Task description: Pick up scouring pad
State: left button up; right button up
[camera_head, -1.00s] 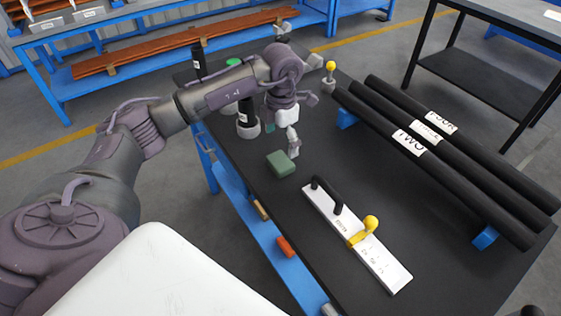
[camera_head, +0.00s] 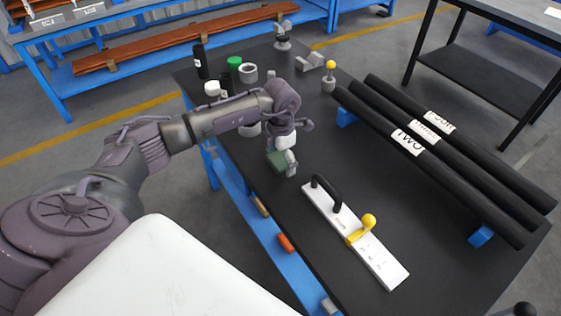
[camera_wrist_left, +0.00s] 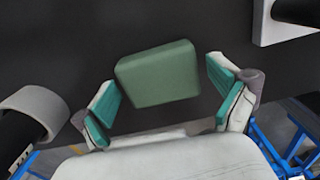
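The scouring pad is a green block lying on the black tabletop. In the head view the pad (camera_head: 276,162) is partly hidden by my left gripper (camera_head: 282,164), which is right over it. In the left wrist view the pad (camera_wrist_left: 158,75) lies between and just beyond the two teal-padded fingers of my left gripper (camera_wrist_left: 165,98). The fingers are spread wide, with a visible gap on each side of the pad. My right gripper is not clearly in view.
A white plate with a black handle and yellow knob (camera_head: 356,232) lies to the right of the pad. Three black tubes (camera_head: 430,140) rest on blue supports farther right. Bottles and rings, including a grey ring (camera_head: 248,71), stand behind. The table's left edge is close to the pad.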

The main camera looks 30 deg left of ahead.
aim_at(281, 158)
pick_arm(q)
jog(key=c, duration=0.9)
jog(key=shift+o, duration=0.2)
jog(key=shift+r, duration=0.1)
notch_tip(281, 158, up, 4)
jog(key=shift+w+r+b, duration=0.1)
jog(key=shift+b, duration=0.55)
jog(key=w+d+r+b, duration=0.1)
jog(key=w+d+r, duration=0.1)
jog(key=w, duration=0.3)
jog(key=w+d+r+b, duration=0.1)
jog(key=w+d+r, duration=0.1)
jog(key=w+r, duration=0.2)
jog(key=shift+w+d+r+b, duration=0.3)
jog(key=shift+w+r+b, duration=0.1)
jog(key=shift+w, duration=0.35)
jog(key=o, duration=0.6)
jog(key=shift+c, duration=0.2)
jog(key=shift+f, duration=0.1)
jog(key=c, duration=0.4)
jog(key=shift+s, duration=0.1)
jog(key=shift+c, duration=0.2)
